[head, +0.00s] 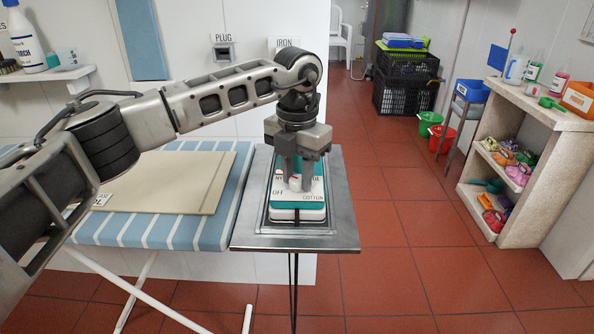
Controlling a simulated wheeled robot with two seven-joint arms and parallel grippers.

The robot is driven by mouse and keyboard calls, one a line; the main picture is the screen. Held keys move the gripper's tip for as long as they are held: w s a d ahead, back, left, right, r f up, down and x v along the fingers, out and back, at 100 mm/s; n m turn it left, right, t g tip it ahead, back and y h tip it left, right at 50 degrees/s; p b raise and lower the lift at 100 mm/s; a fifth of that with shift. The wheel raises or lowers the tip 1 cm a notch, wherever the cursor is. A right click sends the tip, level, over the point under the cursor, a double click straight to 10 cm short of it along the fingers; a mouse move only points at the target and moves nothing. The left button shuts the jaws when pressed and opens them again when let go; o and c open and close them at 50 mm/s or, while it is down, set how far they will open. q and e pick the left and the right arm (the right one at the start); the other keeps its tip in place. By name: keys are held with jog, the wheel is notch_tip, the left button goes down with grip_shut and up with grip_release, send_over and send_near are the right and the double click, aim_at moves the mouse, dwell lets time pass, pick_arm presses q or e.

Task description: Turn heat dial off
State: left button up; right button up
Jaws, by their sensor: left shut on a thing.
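The heat dial (296,184) is a light knob on a teal and white panel (312,210) at the end of the ironing board. The panel bears the words OFF at its left and COTTON at its lower right; other lettering is partly hidden. My left gripper (301,180) comes down from above and is shut on the dial, its fingers on either side of it. The gripper hides most of the dial, so its pointing direction cannot be told. My right gripper is not in view.
The panel sits on a grey metal plate (345,235) beside the blue striped ironing board (228,200) with a beige cloth or board (185,165). A PLUG socket (223,52) and an IRON label are on the wall. A shelf unit (548,125) stands right; red floor between is clear.

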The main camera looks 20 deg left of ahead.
aim_at(298, 179)
pick_arm(q)
jog(key=n, duration=0.4)
jog(key=shift+r+n, duration=0.1)
jog(key=shift+n, duration=0.2)
jog(key=shift+d+n+p, duration=0.1)
jog(key=shift+n+p, duration=0.25)
jog(key=shift+n, duration=2.15)
jog(key=o, duration=1)
notch_tip(298, 179, up, 16)
jog(key=shift+f, duration=0.1)
